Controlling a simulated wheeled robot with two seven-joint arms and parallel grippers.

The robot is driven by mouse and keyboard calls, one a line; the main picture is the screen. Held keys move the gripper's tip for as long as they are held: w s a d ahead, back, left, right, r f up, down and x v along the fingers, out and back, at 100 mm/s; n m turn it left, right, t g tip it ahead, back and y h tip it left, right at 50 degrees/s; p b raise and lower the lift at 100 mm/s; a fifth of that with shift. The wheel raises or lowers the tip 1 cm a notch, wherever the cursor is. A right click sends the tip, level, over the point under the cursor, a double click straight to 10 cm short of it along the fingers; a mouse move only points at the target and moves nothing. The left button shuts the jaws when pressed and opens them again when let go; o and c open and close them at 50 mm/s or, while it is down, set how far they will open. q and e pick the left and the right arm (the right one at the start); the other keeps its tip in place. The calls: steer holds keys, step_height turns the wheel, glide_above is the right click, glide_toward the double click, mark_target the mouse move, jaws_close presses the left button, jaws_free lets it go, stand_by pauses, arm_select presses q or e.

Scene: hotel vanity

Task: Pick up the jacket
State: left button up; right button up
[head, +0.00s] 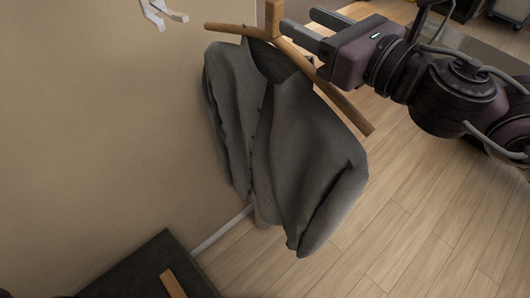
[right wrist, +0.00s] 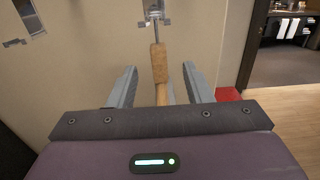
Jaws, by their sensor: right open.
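The grey jacket (head: 290,145) hangs open-fronted on a wooden hanger (head: 228,29) beside the beige wall. My right gripper (head: 299,20) comes in from the right at the hanger's top, above the jacket's collar. Its jaws are open. In the right wrist view, the hanger's upright wooden neck (right wrist: 160,62) stands between the two spread fingers of my right gripper (right wrist: 160,68), with a visible gap on each side. The jacket is hidden in that view. My left gripper is not in view.
Metal wall hooks show at the upper left (head: 163,14) and above the hanger neck (right wrist: 154,14). A dark low surface (head: 150,265) with a wooden piece (head: 172,284) is at the bottom left. The wooden floor (head: 410,225) at right is clear.

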mark_target(280, 9)
steer(key=shift+w+a+r, duration=0.15)
steer(key=shift+a+r, duration=0.05)
steer(key=shift+a, duration=0.05)
steer(key=shift+w+a, duration=0.3)
steer(key=shift+w, duration=0.15)
steer(key=p+x, duration=0.2)
steer(key=x, duration=0.2)
steer(key=shift+a, duration=0.3)
steer(key=shift+w+a+f, duration=0.15)
steer(key=shift+w+a, duration=0.2)
steer(key=shift+w, duration=0.1)
steer(key=shift+s, duration=0.1)
steer(key=c, duration=0.4)
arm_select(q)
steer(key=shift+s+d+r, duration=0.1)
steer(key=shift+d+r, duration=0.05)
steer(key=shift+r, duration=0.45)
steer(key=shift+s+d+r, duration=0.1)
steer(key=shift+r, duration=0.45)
arm_select(e)
jaws_close()
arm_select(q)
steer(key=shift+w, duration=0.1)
